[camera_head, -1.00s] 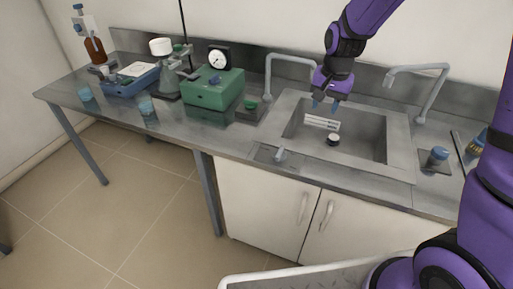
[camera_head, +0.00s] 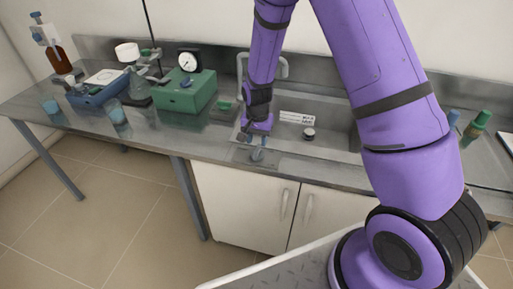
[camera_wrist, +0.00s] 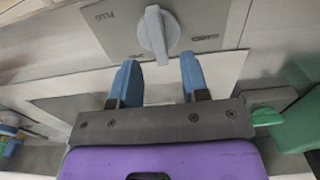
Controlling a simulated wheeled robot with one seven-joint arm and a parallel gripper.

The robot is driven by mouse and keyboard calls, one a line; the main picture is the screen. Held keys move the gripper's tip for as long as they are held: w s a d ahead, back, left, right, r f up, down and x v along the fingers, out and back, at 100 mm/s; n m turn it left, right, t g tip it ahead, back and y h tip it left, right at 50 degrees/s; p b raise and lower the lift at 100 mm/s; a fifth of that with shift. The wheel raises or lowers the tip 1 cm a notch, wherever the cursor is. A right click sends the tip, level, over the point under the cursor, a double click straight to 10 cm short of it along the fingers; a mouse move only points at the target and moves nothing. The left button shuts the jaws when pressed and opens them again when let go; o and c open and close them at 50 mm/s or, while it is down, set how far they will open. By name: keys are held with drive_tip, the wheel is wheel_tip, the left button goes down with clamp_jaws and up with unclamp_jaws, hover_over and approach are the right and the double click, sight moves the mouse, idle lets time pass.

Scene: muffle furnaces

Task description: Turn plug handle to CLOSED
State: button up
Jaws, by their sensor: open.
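The plug handle (camera_wrist: 156,34) is a light grey lever on a flat grey plate (camera_wrist: 112,32), with its long axis roughly up and down in the wrist view. "PLUG" is printed left of it and what looks like "CLOSED" right of it; other lettering is too small to read. My gripper (camera_wrist: 158,64) is open, with two blue fingers on either side of the handle's lower end, short of its hub. In the head view my gripper (camera_head: 251,138) hangs over the plug handle (camera_head: 258,155) at the counter's front edge. Whether a finger touches it I cannot tell.
The sink basin (camera_head: 330,150) with a tap lies right of the plate, partly behind my arm. A green box (camera_head: 187,92) with a dial stands to the left. White cabinet doors are below.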

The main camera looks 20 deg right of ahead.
sight(257, 148)
drive_tip(key=shift+f, duration=2.15)
clamp_jaws()
